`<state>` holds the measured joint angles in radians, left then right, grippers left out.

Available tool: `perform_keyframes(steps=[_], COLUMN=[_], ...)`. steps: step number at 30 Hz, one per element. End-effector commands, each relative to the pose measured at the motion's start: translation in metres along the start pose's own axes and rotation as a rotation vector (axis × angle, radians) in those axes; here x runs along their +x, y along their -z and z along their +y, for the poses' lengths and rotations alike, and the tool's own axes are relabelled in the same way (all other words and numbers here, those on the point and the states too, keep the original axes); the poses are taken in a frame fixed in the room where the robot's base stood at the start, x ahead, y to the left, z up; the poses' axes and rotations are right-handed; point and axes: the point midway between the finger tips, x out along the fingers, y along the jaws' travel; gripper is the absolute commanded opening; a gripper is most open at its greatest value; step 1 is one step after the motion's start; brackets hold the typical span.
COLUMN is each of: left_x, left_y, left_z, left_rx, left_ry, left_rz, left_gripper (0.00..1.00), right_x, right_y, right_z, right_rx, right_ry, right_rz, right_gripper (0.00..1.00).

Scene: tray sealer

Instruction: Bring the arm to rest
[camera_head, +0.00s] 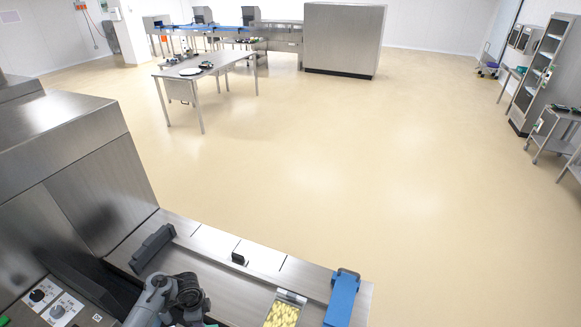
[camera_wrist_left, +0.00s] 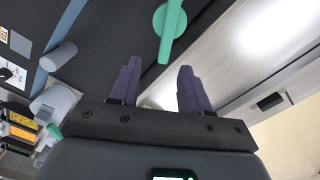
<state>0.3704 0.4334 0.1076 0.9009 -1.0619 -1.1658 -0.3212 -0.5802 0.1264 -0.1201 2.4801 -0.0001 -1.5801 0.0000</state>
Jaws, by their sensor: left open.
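My left arm's dark grey links (camera_head: 165,300) show at the bottom of the head view, over the near end of the steel machine (camera_head: 215,262). My left gripper (camera_wrist_left: 159,66) shows in the left wrist view, with its two dark purple fingers apart and nothing between them. A green handle (camera_wrist_left: 168,30) appears beyond the fingertips; I cannot tell whether it is touching them. My right arm and gripper are not in view.
A tray of yellow pieces (camera_head: 283,313) sits on the machine beside a blue block (camera_head: 342,298). Control knobs (camera_head: 47,302) are at lower left, near a tall steel housing (camera_head: 60,150). The floor beyond is clear up to a steel table (camera_head: 205,66).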

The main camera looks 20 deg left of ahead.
Motion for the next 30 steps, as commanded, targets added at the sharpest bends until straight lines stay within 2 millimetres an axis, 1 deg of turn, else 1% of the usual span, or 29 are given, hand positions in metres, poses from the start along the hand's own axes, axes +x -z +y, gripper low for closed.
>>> perform_keyframes(steps=[1, 2, 5, 6, 8, 9, 11, 12, 14, 15, 17, 18, 20, 21, 23, 24, 26, 27, 29, 30], left_x=[0.008, 0.014, 0.039, 0.050, 0.065, 0.073, 0.080, 0.081, 0.079, 0.073, 0.061, 0.051, 0.031, 0.015, -0.012, -0.032, -0.063, -0.084, -0.115, -0.136], left_y=[-0.004, -0.007, -0.016, -0.019, -0.020, -0.019, -0.013, -0.009, 0.002, 0.011, 0.024, 0.033, 0.048, 0.057, 0.070, 0.078, 0.089, 0.095, 0.102, 0.106], left_z=[0.012, 0.020, 0.058, 0.078, 0.114, 0.137, 0.167, 0.185, 0.212, 0.228, 0.248, 0.259, 0.273, 0.281, 0.291, 0.295, 0.299, 0.300, 0.299, 0.297], left_rx=[0.001, 0.002, 0.010, 0.018, 0.042, 0.057, 0.072, 0.076, 0.071, 0.056, 0.025, -0.003, -0.056, -0.095, -0.167, -0.217, -0.301, -0.356, -0.441, -0.497], left_ry=[-0.021, -0.034, -0.097, -0.126, -0.162, -0.175, -0.175, -0.168, -0.145, -0.125, -0.090, -0.064, -0.027, -0.003, 0.034, 0.057, 0.089, 0.108, 0.134, 0.150], left_rz=[-0.009, -0.013, -0.034, -0.043, -0.054, -0.060, -0.066, -0.070, -0.074, -0.073, -0.067, -0.059, -0.042, -0.027, 0.001, 0.023, 0.059, 0.085, 0.128, 0.157], left_gripper=[0.47, 0.47, 0.47, 0.47, 0.47, 0.47, 0.47, 0.47, 0.47, 0.47, 0.47, 0.47, 0.47, 0.47, 0.47, 0.47, 0.47, 0.47, 0.47, 0.47], right_x=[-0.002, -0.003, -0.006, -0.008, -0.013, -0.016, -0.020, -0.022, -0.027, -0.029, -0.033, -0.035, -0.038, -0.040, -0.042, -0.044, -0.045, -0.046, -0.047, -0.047], right_y=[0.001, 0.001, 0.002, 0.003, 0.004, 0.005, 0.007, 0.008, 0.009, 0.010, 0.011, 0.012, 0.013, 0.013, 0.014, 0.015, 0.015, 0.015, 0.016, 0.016], right_z=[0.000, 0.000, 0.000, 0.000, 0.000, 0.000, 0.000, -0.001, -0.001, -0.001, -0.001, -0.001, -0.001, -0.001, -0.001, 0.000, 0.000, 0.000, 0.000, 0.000], right_rx=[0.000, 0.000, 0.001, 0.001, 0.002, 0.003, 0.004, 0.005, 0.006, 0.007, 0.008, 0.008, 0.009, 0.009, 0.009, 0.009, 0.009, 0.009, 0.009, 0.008], right_ry=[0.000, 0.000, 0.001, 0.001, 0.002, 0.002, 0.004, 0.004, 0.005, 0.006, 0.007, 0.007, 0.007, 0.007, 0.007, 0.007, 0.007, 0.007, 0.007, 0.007], right_rz=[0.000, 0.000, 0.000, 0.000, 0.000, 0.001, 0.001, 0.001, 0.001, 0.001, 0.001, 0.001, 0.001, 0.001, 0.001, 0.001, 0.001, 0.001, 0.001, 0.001], right_gripper=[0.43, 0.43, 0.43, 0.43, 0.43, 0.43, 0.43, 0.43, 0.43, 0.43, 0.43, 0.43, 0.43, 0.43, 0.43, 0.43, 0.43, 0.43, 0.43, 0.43])
